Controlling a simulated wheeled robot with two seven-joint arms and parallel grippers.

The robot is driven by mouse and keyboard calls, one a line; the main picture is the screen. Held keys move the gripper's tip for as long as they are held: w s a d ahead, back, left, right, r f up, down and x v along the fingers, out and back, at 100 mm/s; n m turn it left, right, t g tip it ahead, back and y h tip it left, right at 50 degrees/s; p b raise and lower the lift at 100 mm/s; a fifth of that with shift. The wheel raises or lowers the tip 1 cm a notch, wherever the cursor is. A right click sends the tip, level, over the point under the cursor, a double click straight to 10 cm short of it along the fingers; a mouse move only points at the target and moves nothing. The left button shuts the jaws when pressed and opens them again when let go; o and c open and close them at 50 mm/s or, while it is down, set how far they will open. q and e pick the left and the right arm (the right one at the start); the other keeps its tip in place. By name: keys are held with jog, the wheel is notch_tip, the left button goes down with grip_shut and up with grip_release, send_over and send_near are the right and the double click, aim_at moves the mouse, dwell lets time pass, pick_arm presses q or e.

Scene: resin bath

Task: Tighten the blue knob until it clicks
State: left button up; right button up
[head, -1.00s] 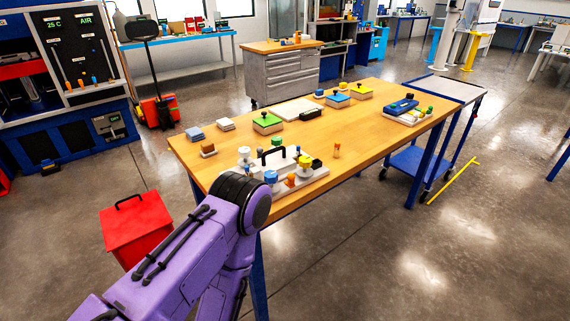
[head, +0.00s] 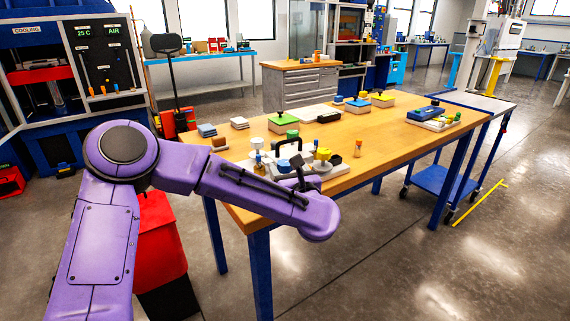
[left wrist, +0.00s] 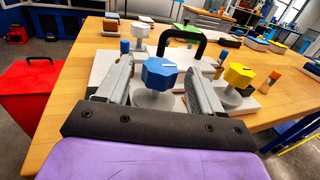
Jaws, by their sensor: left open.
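The blue knob (left wrist: 160,72) stands on a round grey base on a light fixture plate (left wrist: 106,68), with a white mark on its top. It also shows in the head view (head: 283,164), partly hidden. My left gripper (left wrist: 158,80) is open, one finger on each side of the knob in the left wrist view. Gaps show on both sides; I cannot tell how far the fingertips reach down around it. In the head view my left gripper (head: 298,172) is over the fixture, partly hidden by my forearm. My right gripper is not in view.
A yellow knob (left wrist: 239,75) stands close to the right of the blue one. A black handle (left wrist: 183,42) arches behind it. An orange-topped peg (left wrist: 270,82) stands further right. A red bin (head: 158,240) is on the floor beside the wooden table (head: 400,150).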

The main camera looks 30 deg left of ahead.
pick_arm(q)
jog(key=shift+x, duration=1.4)
jog(key=c, duration=1)
